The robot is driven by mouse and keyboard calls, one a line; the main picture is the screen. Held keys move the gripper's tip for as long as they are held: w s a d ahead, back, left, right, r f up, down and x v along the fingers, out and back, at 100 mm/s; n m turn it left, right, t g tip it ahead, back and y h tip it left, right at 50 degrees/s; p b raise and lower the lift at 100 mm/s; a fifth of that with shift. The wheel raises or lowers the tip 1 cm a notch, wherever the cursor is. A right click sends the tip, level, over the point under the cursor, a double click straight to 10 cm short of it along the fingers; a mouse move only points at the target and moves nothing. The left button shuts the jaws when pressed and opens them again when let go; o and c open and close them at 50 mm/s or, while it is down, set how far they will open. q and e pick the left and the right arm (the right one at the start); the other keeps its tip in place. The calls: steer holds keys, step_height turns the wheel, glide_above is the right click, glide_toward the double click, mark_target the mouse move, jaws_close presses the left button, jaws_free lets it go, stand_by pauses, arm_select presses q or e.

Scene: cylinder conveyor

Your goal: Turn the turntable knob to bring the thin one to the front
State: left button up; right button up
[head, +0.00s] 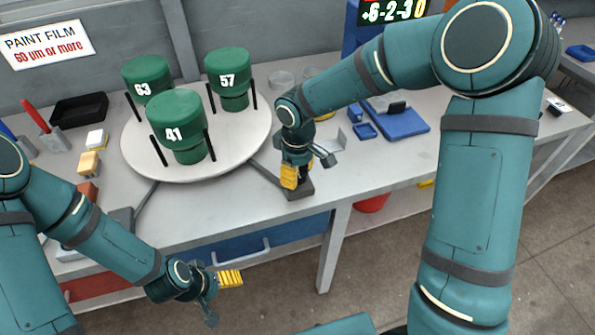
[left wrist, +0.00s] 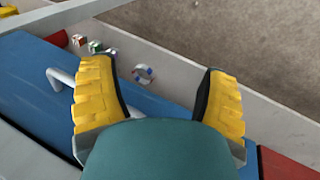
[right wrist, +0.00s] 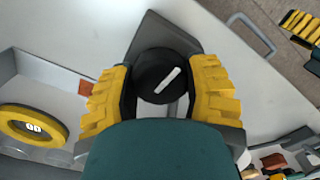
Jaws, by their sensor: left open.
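The round white turntable (head: 235,158) carries three green capped cylinders. The one marked 41 (head: 178,130) stands at the front, 63 (head: 147,82) at the back left and 57 (head: 229,75) at the back right. Thin dark posts stand beside them. The black knob (right wrist: 152,72) with a white pointer mark sits on a dark base (head: 298,186). The gripper hides the knob in the head view. My left gripper (head: 222,293) is open and empty in front of the table.
A sign (head: 45,43) reads "PAINT FILM 60 µm or more". A black tray (head: 79,108) and small blocks (head: 89,163) lie left of the turntable. A blue tray (head: 402,122) lies to the right. A drawer with a handle (head: 242,257) is below the tabletop near my left gripper.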

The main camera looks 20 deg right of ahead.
steer(key=shift+n+p, duration=0.4)
steer(key=shift+n, duration=0.1)
steer(key=o, duration=1.3)
steer(key=shift+c, duration=0.2)
steer(key=shift+r, duration=0.1)
step_height(320, 180, up, 12)
